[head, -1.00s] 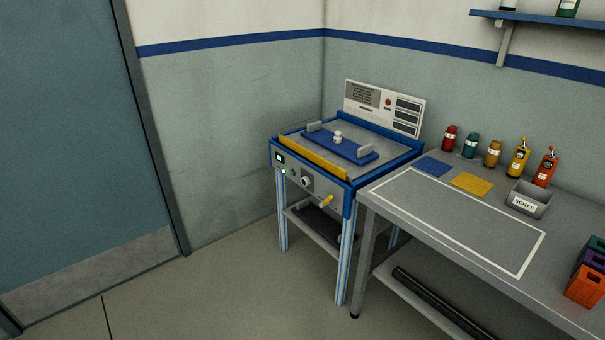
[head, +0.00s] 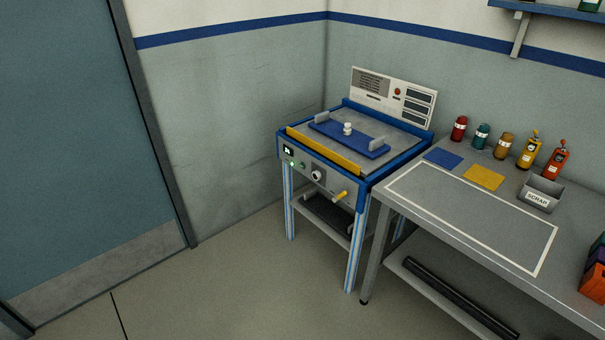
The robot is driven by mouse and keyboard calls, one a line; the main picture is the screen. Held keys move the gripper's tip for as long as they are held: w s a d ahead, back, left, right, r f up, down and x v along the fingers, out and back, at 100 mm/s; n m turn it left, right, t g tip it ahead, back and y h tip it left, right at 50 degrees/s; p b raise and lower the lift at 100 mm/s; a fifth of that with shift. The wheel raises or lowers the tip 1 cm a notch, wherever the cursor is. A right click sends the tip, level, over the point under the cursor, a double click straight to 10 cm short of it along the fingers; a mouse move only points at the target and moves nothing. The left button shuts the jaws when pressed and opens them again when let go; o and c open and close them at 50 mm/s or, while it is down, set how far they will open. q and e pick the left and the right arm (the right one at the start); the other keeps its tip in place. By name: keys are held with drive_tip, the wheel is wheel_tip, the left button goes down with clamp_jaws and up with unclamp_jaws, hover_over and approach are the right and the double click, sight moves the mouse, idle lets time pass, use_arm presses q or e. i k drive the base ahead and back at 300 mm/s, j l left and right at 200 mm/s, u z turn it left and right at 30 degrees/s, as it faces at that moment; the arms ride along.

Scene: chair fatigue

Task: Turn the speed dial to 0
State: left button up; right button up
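The speed dial looks to be the round light knob (head: 317,176) on the front panel of the blue and grey test machine (head: 404,160). Its pointer and scale are too small to read. A small dark display (head: 288,150) with a white mark and green lights (head: 293,163) are to its left on the panel. A yellow-ended handle (head: 340,196) sticks out to its right. Neither of my grippers shows in the head view.
A grey workbench (head: 470,246) stands right of the machine, with bottles, a scrap bin (head: 541,193) and coloured boxes (head: 596,268) on it. A blue door (head: 70,130) is at the left. The floor (head: 230,290) before the machine is clear.

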sight(316, 175)
drive_tip(key=i+j, duration=0.2)
drive_tip(key=j, duration=0.2)
drive_tip(key=i+j, duration=0.2)
drive_tip(key=j, duration=0.2)
drive_tip(key=i+j, duration=0.25)
drive_tip(key=j, duration=0.15)
drive_tip(key=i+j, duration=0.2)
drive_tip(key=j, duration=0.2)
drive_tip(key=i+j, duration=0.2)
drive_tip(key=j, duration=0.2)
drive_tip(key=i+j, duration=0.2)
drive_tip(key=j, duration=0.2)
drive_tip(key=z, duration=0.05)
